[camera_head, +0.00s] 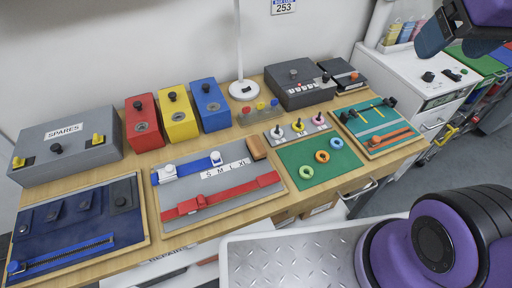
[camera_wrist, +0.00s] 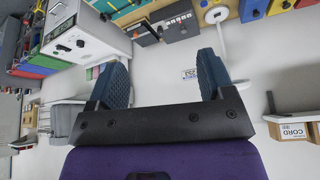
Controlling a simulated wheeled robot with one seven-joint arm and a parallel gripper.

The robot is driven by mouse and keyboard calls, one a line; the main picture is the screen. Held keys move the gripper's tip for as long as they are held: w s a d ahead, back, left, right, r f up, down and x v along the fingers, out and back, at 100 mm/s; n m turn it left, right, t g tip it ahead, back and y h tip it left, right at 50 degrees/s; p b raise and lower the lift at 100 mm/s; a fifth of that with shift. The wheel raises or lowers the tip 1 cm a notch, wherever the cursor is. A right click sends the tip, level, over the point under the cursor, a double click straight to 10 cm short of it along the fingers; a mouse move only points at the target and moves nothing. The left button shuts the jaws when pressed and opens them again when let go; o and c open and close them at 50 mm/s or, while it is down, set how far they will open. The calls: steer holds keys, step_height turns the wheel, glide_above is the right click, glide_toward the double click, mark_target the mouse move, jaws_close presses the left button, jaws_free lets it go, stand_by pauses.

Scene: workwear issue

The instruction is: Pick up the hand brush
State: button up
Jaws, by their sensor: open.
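I cannot pick out a hand brush with certainty in either view. A small brown block (camera_head: 257,147) lies at the upper right corner of the grey size board (camera_head: 237,199); it is too small to tell whether it is a brush. My gripper (camera_head: 446,42) is raised at the top right of the head view, above the white cabinet and away from the bench. In the wrist view its two blue ribbed fingers (camera_wrist: 160,80) stand wide apart with nothing between them.
The wooden bench (camera_head: 138,165) carries a grey SPARES box (camera_head: 66,145), red, yellow and blue boxes, a green mat (camera_head: 318,162) with rings, and a dark blue board (camera_head: 75,230). A white cabinet (camera_head: 400,82) stands right. A metal tread-plate surface (camera_head: 290,262) is in front.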

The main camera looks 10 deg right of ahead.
steer(key=w+a+f+n+g, duration=0.1)
steer(key=w+a+f, duration=0.35)
steer(key=w, duration=0.45)
steer(key=n+g, duration=0.2)
steer(key=g, duration=0.2)
glide_above(256, 144)
step_height(256, 144, down, 26)
steer(key=r, duration=0.1)
steer(key=shift+w+a+f, duration=0.1)
steer(key=shift+a+f, duration=0.1)
steer(key=shift+f, duration=0.75)
step_height(256, 144, down, 4)
steer(key=shift+f, duration=0.1)
steer(key=shift+d+f, duration=0.2)
steer(key=shift+f, duration=2.6)
